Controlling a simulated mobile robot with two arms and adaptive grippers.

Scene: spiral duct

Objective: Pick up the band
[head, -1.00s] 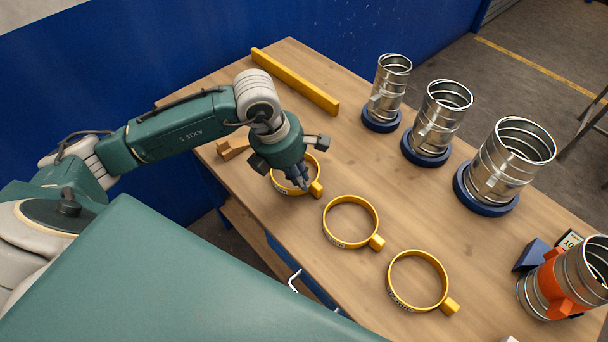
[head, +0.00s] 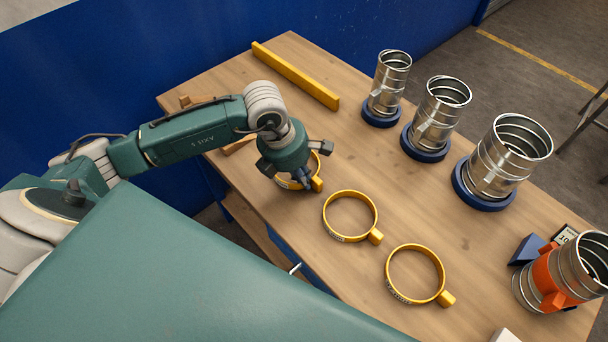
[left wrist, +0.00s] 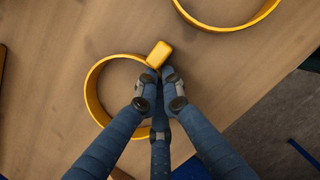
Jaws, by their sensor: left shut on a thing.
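Three yellow ring bands, each with a block-like tab, lie in a row on the wooden table. The farthest band (head: 319,166) is partly hidden under my left gripper (head: 306,184). In the left wrist view this band (left wrist: 91,86) lies flat on the table, its yellow tab (left wrist: 159,54) just beyond the fingertips. My left gripper (left wrist: 161,74) is shut on this band at the tab side. The middle band (head: 328,206) and the nearest band (head: 391,270) lie free. My right gripper is not in view.
Several metal ducts stand along the table's far right side, three on blue bases, such as the large duct (head: 505,158). A duct with an orange clamp (head: 549,278) is at the right. A yellow bar (head: 295,75) lies at the back. The table's middle is clear.

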